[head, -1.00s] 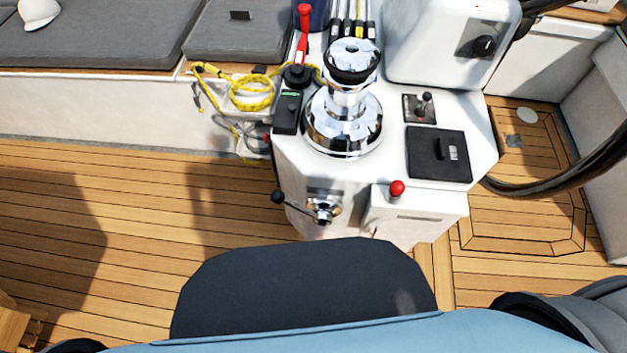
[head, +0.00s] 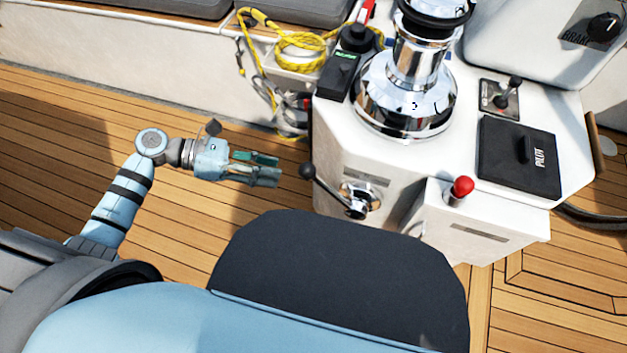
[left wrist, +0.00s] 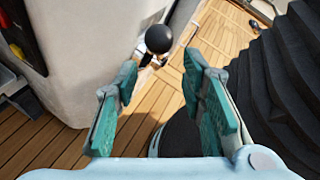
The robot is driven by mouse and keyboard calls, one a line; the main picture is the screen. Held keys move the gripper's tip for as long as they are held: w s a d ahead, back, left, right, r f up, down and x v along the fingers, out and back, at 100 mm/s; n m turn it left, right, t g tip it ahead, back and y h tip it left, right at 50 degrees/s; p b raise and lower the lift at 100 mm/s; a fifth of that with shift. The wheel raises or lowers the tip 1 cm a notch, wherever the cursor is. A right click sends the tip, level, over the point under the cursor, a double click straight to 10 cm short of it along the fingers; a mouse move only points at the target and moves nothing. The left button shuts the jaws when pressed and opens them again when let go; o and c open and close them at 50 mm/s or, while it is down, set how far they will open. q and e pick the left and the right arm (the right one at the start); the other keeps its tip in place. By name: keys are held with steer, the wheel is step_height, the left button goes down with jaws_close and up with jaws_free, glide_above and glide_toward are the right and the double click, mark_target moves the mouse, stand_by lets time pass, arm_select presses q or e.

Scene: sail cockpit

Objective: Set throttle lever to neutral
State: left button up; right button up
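The throttle lever, a dark rod with a black ball knob (head: 307,171), comes out of a chrome hub (head: 357,200) on the console's front face. It tilts up and to the left. My left gripper (head: 268,170) is left of the knob in the head view, pointing at it and apart from it. In the left wrist view the gripper (left wrist: 160,100) has its green-padded fingers spread with nothing between them. The black knob (left wrist: 158,38) shows beyond the fingertips, roughly central. My right gripper is not in view.
The white console (head: 400,165) carries a chrome winch (head: 405,100), a small lever (head: 513,85), a black pilot panel (head: 518,155) and a red knob (head: 462,187). Yellow rope (head: 295,45) hangs behind. The teak deck left of the console is clear.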

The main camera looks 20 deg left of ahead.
mark_target(316, 175)
arm_select(q)
steer(key=b+x, duration=0.3)
steer(key=x, duration=0.7)
steer(key=shift+w+d+f, duration=0.15)
steer(key=shift+d+f, duration=0.1)
steer(key=shift+f, duration=0.05)
steer(key=shift+d, duration=0.3)
jaws_close()
steer(key=shift+w, duration=0.15)
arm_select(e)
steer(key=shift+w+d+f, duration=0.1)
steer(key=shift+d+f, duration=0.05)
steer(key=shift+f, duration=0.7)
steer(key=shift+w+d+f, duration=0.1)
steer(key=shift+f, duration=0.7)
